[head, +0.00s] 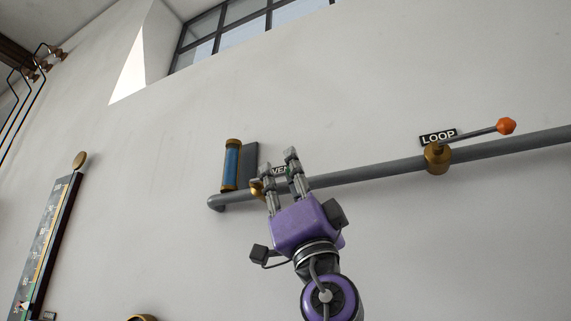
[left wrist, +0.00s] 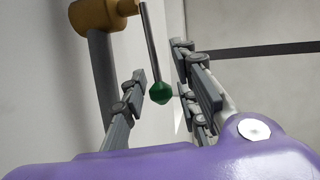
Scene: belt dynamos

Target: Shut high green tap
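The high green tap has a green knob (left wrist: 160,92) at the end of a thin metal rod (left wrist: 151,45). The rod comes from a brass valve body (left wrist: 98,14) on a grey pipe. In the head view the brass valve (head: 257,188) shows beside my left gripper (head: 279,168), which hides most of the lever. My left gripper, also in the left wrist view (left wrist: 160,65), is open, with its fingers on either side of the knob. The knob looks nearer the right finger; I cannot tell whether they touch. My right gripper is not in view.
The grey pipe (head: 375,172) runs along the pale wall. A blue glass gauge (head: 232,165) stands left of my gripper. A partly hidden sign is behind the fingers.

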